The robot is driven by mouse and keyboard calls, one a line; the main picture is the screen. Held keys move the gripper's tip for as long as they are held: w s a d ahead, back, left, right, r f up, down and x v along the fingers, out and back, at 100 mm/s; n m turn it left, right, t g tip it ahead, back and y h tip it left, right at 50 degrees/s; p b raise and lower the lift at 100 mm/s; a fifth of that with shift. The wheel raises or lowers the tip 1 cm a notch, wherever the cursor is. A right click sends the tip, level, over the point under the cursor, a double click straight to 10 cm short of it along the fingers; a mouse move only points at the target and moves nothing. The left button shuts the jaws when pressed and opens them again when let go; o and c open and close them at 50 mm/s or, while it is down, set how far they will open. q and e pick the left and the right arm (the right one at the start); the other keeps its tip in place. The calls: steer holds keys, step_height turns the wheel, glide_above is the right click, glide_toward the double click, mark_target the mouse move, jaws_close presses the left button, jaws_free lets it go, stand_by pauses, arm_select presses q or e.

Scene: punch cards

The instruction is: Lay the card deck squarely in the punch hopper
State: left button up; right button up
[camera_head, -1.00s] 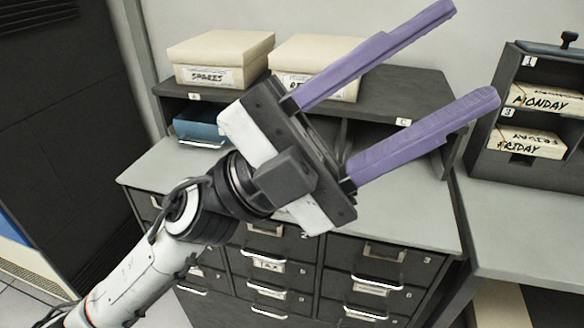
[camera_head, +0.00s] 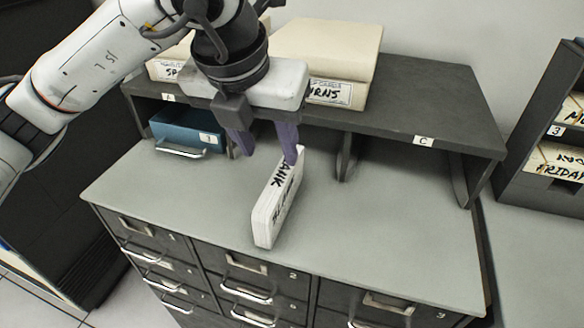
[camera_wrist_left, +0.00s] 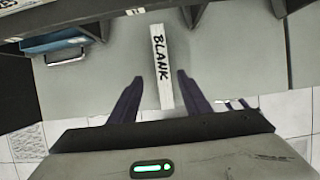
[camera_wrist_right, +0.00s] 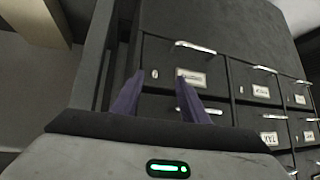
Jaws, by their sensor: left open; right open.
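A white card deck marked BLANK (camera_head: 277,205) stands on a narrow edge on the grey cabinet top. It also shows in the left wrist view (camera_wrist_left: 162,65), running lengthwise with its near end between the fingers. My left gripper (camera_head: 266,153) points down over the cabinet top with its purple fingers open, by the deck's far end. In the left wrist view a gap shows between the deck and each finger. My right gripper (camera_wrist_right: 158,80) is open and empty in the right wrist view, facing the drawer fronts. I see no punch hopper.
A shelf unit (camera_head: 430,100) stands along the back of the cabinet, with cream boxes (camera_head: 325,50) on top and a blue drawer (camera_head: 188,130) in its left bay. A dark rack (camera_head: 560,150) stands at the right. The cabinet top right of the deck is clear.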

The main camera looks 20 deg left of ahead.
mark_target(280, 176)
arm_select(q)
steer(key=x, duration=0.4)
steer(key=shift+f, duration=0.3)
steer(key=x, duration=0.2)
steer(key=p+x, duration=0.1)
steer(key=x, duration=0.1)
steer(key=shift+d+f, duration=0.2)
steer(key=shift+d, duration=0.05)
steer(key=shift+w+f, duration=0.25)
steer(key=shift+f, duration=0.15)
arm_select(e)
steer(key=shift+s+r, duration=0.4)
steer(key=shift+s, duration=0.35)
arm_select(q)
steer(key=c, duration=1.1)
steer(key=shift+r, duration=0.1)
jaws_close()
arm_select(e)
steer(key=shift+s+f, duration=0.1)
steer(key=shift+s, duration=0.05)
